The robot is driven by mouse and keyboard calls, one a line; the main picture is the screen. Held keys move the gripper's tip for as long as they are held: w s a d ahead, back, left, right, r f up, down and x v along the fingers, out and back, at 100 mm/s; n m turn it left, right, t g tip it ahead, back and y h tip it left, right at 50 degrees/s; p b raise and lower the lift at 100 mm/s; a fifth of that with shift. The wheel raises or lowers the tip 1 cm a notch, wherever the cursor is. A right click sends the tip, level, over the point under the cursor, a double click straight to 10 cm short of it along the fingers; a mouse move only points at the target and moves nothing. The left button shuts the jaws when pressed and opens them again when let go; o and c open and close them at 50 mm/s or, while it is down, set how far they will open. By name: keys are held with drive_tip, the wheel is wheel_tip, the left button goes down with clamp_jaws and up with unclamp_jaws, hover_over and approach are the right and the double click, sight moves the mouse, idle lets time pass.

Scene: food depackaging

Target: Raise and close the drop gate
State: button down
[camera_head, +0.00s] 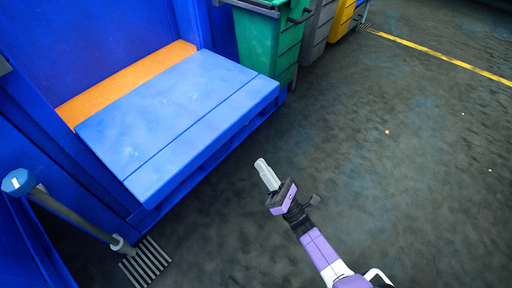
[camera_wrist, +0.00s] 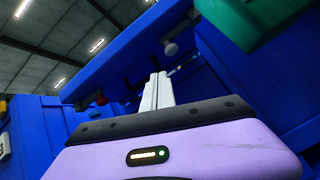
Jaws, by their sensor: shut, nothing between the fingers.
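The drop gate (camera_head: 180,115) looks like the light blue panel folded out flat at the front of a large blue machine. A seam runs along its outer part. My gripper (camera_head: 261,163) is to the right of the gate's outer edge, apart from it in the picture, over the dark floor. Its grey fingers are together and empty. In the wrist view, my gripper (camera_wrist: 157,80) points up toward a long blue panel (camera_wrist: 125,52), seemingly the gate from below, with a round grey knob (camera_wrist: 171,48) on it.
An orange strip (camera_head: 125,84) lies behind the gate. Green (camera_head: 268,45), grey and yellow bins stand at the back.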

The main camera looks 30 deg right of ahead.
drive_tip(key=w+a+r+n+y+p, duration=0.1)
drive_tip(key=a+r+n+p, duration=0.1)
drive_tip(key=r, duration=0.3)
drive_tip(key=w+a+r+n+y+p, duration=0.1)
drive_tip(key=w+r+n+p, duration=0.1)
drive_tip(key=r+n, duration=0.2)
drive_tip(key=shift+w+a+r+y, duration=0.2)
drive_tip(key=shift+a+r+y, duration=0.15)
drive_tip(key=shift+r, duration=0.85)
